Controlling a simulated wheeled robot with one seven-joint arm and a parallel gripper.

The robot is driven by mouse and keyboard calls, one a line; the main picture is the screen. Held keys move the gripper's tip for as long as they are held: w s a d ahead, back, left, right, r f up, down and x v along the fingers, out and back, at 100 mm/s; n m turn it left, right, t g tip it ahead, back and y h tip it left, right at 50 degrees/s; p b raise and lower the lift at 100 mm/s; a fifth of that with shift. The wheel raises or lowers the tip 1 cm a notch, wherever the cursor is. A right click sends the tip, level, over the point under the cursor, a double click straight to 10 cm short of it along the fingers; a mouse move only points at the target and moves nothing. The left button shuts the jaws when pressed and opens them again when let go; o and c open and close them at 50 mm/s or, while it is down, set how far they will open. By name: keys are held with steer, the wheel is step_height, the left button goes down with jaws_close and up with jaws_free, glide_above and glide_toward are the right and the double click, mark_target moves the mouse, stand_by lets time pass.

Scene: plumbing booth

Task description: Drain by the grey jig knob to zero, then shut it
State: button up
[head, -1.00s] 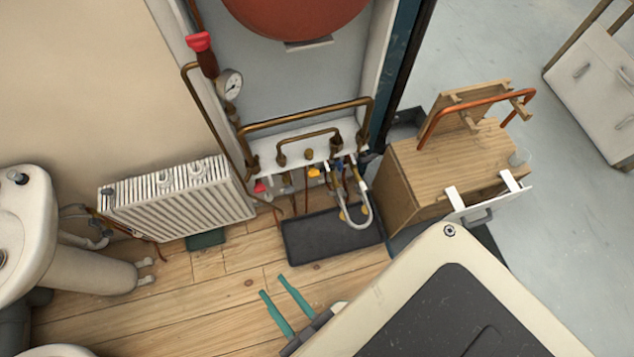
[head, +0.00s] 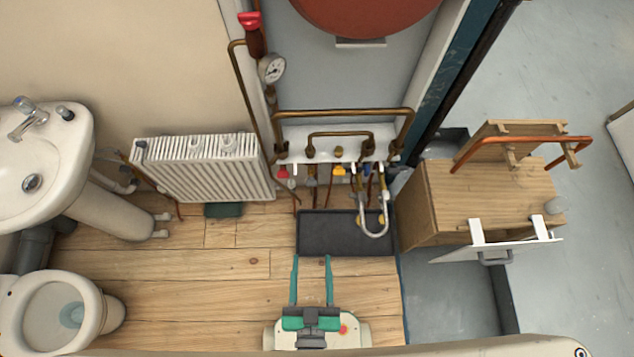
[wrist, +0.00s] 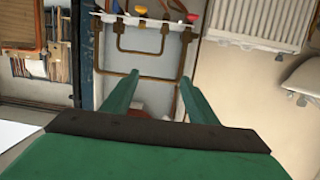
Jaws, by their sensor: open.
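My gripper (head: 312,262) is open and empty. Its two teal fingers point at the dark tray below the pipe manifold in the head view, and they also show apart in the wrist view (wrist: 159,78). The copper jig pipe (head: 520,145) sits on wooden supports on the wooden cabinet at the right, far from my gripper. A small grey, cup-like piece (head: 556,205) stands on the cabinet's right edge; I cannot tell if it is the knob. The round pressure gauge (head: 272,68) is on the wall pipe; its reading is too small to tell.
The manifold's yellow handle (head: 339,170) and red handle (head: 283,172) are above the dark tray (head: 340,235). The radiator (head: 205,170), sink (head: 45,160) and toilet (head: 60,310) are left. Wooden floor (head: 190,270) is free between.

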steer(key=w+a+f+t, duration=0.1)
steer(key=w+f, duration=0.4)
steer(key=f, duration=0.4)
steer(key=w+a+f, duration=0.1)
steer(key=w+f, duration=0.4)
steer(key=f, duration=0.3)
steer(key=t, duration=0.1)
glide_toward(312, 185)
steer(key=shift+n+y, duration=0.3)
steer(key=w, duration=1.1)
steer(key=shift+f, duration=0.2)
steer(key=c, duration=1.1)
